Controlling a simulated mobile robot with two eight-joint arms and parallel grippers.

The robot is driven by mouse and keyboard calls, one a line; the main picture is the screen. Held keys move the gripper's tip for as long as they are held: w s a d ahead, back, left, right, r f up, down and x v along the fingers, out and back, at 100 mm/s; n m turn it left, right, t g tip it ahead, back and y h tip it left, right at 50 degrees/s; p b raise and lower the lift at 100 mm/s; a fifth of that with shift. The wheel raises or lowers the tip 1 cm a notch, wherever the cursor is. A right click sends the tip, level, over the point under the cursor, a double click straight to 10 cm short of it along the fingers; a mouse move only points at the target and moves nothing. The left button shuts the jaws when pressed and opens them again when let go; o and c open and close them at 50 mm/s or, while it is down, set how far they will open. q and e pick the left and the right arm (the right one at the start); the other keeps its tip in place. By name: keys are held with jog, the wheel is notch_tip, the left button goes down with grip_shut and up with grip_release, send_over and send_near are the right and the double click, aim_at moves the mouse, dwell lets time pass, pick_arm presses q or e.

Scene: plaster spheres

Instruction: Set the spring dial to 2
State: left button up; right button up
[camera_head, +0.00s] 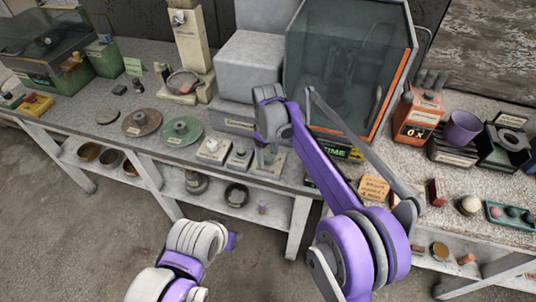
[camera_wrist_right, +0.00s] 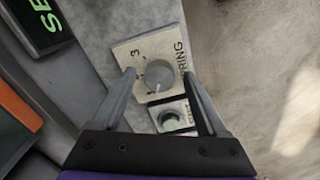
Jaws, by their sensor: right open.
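The spring dial (camera_wrist_right: 159,74) is a round grey knob on a pale plate (camera_wrist_right: 124,52) in the right wrist view. The plate carries the lettering "RING" and a visible 3; the other marks are too small to read, and I cannot tell where the knob points. My right gripper (camera_wrist_right: 159,77) is open, with one finger on each side of the knob; I cannot tell if they touch it. In the head view my right gripper (camera_head: 266,154) is over the bench front edge and largely covers the dial. My left arm shows at lower left, but its gripper does not.
A small button unit (camera_wrist_right: 170,118) sits beside the dial plate. A green-lettered display (camera_wrist_right: 42,22) is near it. Left of my gripper are another knob unit (camera_head: 212,150) and a green disc (camera_head: 182,131). A glass-fronted cabinet (camera_head: 345,65) stands behind my right arm.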

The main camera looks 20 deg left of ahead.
jog(key=shift+c, duration=0.3)
grip_shut()
jog(key=shift+m, duration=0.4)
jog(key=m, duration=0.5)
jog(key=shift+m, duration=0.3)
jog(key=m, duration=0.5)
jog(key=shift+m, duration=0.4)
jog(key=shift+o, duration=0.3)
grip_release()
